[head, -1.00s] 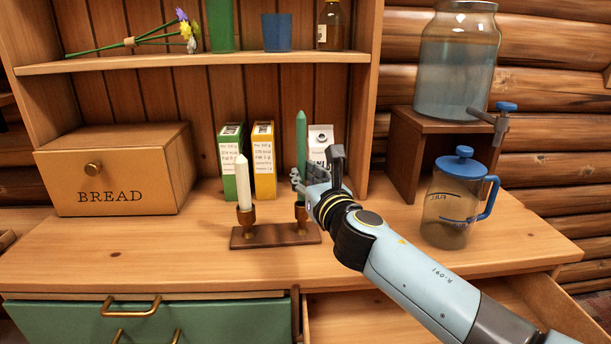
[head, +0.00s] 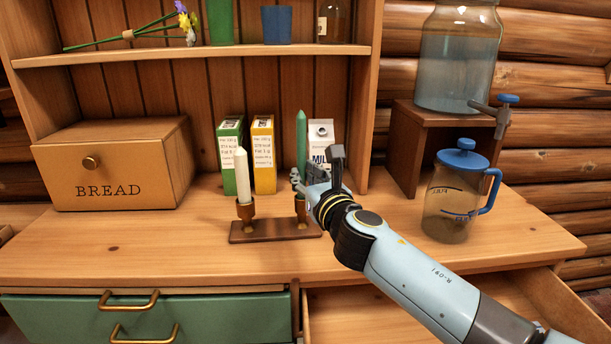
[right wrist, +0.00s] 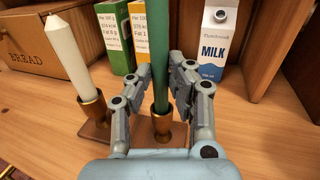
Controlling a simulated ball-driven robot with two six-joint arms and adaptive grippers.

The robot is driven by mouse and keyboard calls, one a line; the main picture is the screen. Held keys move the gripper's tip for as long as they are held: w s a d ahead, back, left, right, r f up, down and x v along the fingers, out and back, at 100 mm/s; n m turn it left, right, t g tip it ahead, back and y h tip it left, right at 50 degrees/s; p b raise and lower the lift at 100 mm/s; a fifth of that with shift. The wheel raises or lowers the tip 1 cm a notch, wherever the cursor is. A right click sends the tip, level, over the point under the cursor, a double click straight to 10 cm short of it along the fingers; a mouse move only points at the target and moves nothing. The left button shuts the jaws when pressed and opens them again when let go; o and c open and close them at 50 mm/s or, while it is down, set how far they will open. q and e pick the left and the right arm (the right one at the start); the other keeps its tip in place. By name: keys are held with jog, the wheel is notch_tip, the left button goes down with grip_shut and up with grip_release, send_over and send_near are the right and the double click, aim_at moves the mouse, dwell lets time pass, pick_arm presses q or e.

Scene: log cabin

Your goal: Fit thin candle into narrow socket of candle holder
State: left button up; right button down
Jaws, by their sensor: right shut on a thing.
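A green candle (head: 301,140) stands upright, held between the fingers of my right gripper (head: 299,183). In the right wrist view my right gripper (right wrist: 160,75) is shut around the candle's lower part. The candle's lower end (right wrist: 160,104) meets the mouth of the right brass socket (right wrist: 163,130) of the candle holder (head: 262,231); how deep it sits is hidden. A thicker white candle (head: 243,176) stands upright in the left brass socket (head: 245,211). My left gripper is out of view.
The bread box (head: 110,165) is at the left. Green (head: 229,165) and yellow (head: 263,160) boxes and a milk carton (head: 320,132) stand behind the holder. A pitcher (head: 452,205) is at the right. A drawer (head: 400,305) is open below the counter.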

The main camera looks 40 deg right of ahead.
jog(key=shift+f+b, duration=1.15)
jog(key=shift+f, duration=0.15)
jog(key=c, duration=1.1)
grip_release()
jog(key=shift+c, duration=0.2)
jog(key=v, duration=1.2)
